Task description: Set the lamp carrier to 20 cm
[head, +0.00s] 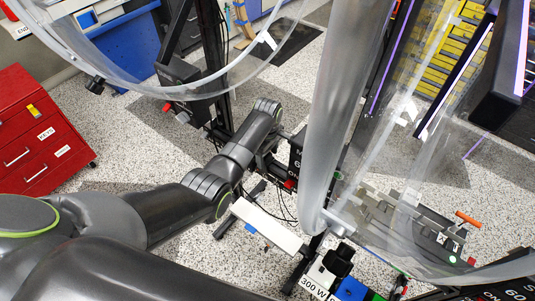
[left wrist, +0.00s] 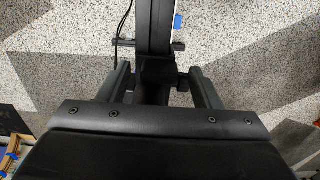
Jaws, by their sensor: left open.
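My left arm reaches in from the lower left of the head view. Its gripper (head: 281,162) is beside a black upright stand and is partly hidden by my own wrist. In the left wrist view the gripper (left wrist: 160,74) is open, with one finger on each side of a dark block (left wrist: 155,72) on a black rail (left wrist: 155,25). This block may be the lamp carrier; I cannot tell whether the fingers touch it. In the head view a black box with white lettering (head: 297,152) stands just right of the gripper. No scale reading is legible. My right gripper is not visible.
Large clear acrylic wheels (head: 333,110) stand to the right and arch across the top left. A black post (head: 214,55) stands behind my arm. A red drawer cabinet (head: 38,135) is at left. Cables and a white bar (head: 267,226) lie near the stand. Speckled floor is open between.

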